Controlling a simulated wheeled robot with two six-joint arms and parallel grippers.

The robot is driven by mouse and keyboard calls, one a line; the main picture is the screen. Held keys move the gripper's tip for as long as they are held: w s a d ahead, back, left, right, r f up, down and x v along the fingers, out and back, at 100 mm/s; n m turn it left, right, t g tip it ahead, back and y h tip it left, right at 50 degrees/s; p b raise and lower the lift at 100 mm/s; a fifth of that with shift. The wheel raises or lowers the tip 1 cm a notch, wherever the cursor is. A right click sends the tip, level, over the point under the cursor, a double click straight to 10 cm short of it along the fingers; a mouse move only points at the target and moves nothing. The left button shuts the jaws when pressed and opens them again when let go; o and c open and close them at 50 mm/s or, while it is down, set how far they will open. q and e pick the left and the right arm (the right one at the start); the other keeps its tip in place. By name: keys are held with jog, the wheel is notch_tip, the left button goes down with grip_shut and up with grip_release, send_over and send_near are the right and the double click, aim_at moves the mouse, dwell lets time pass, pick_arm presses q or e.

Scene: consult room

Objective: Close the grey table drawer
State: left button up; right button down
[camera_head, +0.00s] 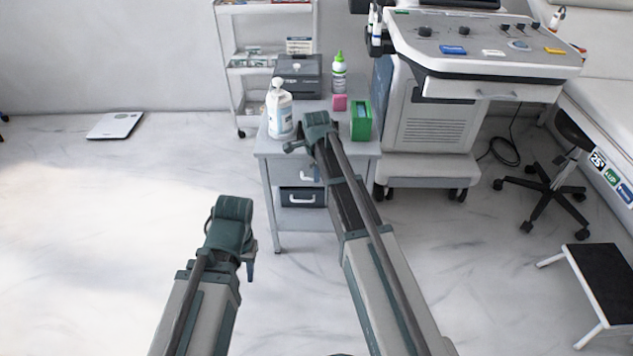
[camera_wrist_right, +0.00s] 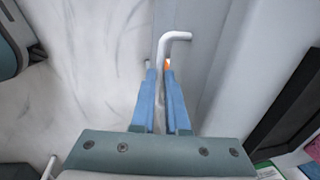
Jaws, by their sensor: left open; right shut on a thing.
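The grey table (camera_head: 262,150) stands at the back centre. The front of its upper grey drawer (camera_head: 310,180) is partly covered by my right arm in the head view. How far the drawer stands out is hard to tell. In the right wrist view, the drawer's white bar handle (camera_wrist_right: 174,38) runs between the blue fingers of my right gripper (camera_wrist_right: 160,85), which is shut on it. In the head view those fingers are hidden. My left gripper (camera_head: 249,264) is open and empty above the floor, left of and nearer than the table.
On the tabletop are a white pump bottle (camera_head: 280,112), a green box (camera_head: 361,122), a pink block (camera_head: 339,102), a green-capped bottle (camera_head: 339,74) and a grey box (camera_head: 298,74). A machine cart (camera_head: 432,120) stands right.

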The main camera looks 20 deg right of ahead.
jog(key=shift+w+d, duration=0.1)
jog(key=shift+w, duration=0.2)
jog(key=c, duration=0.9)
grip_release()
jog(key=shift+r, duration=0.15)
jog(key=r+p, duration=0.4)
jog(key=s+r+p, duration=0.1)
jog(key=r+p, duration=0.4)
jog(key=s+r+p, duration=0.1)
jog(key=r+p, duration=0.3)
jog(key=shift+s+a+r+p, duration=0.2)
jog(key=shift+s+a+p, duration=0.1)
jog(key=shift+a, duration=0.1)
